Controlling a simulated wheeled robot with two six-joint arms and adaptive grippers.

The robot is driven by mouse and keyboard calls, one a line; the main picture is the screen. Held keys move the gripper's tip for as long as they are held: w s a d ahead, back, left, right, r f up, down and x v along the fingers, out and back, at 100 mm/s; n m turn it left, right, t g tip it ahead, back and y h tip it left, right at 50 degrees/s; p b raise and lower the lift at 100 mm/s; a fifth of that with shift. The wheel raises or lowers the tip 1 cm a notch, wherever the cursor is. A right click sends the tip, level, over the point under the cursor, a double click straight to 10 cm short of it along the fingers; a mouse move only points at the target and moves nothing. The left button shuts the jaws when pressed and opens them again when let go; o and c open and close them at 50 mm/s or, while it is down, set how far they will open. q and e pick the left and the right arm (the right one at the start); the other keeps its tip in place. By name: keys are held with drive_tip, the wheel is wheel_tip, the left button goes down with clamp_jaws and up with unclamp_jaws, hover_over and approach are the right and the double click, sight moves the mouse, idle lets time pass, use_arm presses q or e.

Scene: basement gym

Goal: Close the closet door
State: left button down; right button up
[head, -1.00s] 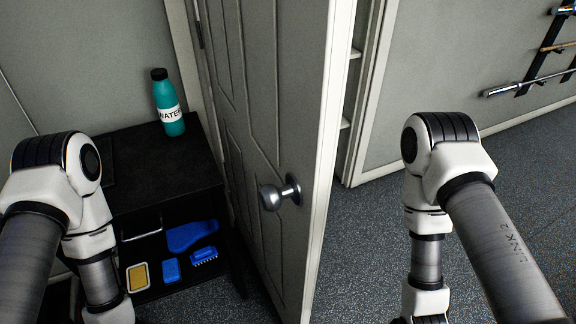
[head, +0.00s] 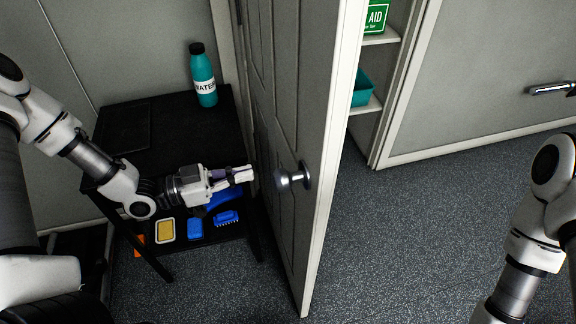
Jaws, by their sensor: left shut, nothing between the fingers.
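The grey panelled closet door (head: 285,110) stands open in the middle of the head view, its edge facing me. Its round metal knob (head: 290,178) is on the left face. The closet opening with shelves (head: 375,75) shows to the right, behind the door. My left gripper (head: 250,174) is shut and empty, pointing right, with its fingertips close to the door's left face, left of the knob. Whether they touch the door I cannot tell. My right arm is at the lower right; its gripper is out of the picture.
A black table (head: 125,105) left of the door carries a teal water bottle (head: 203,80). Its lower shelf holds a blue brush (head: 227,218), a blue block (head: 195,229) and a yellow sponge (head: 166,231). The floor (head: 400,240) right of the door is clear.

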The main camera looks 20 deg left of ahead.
sight(298, 161)
use_arm(q)
drive_tip(key=x, duration=0.9)
drive_tip(key=shift+w+d, duration=0.2)
drive_tip(key=shift+d, duration=0.05)
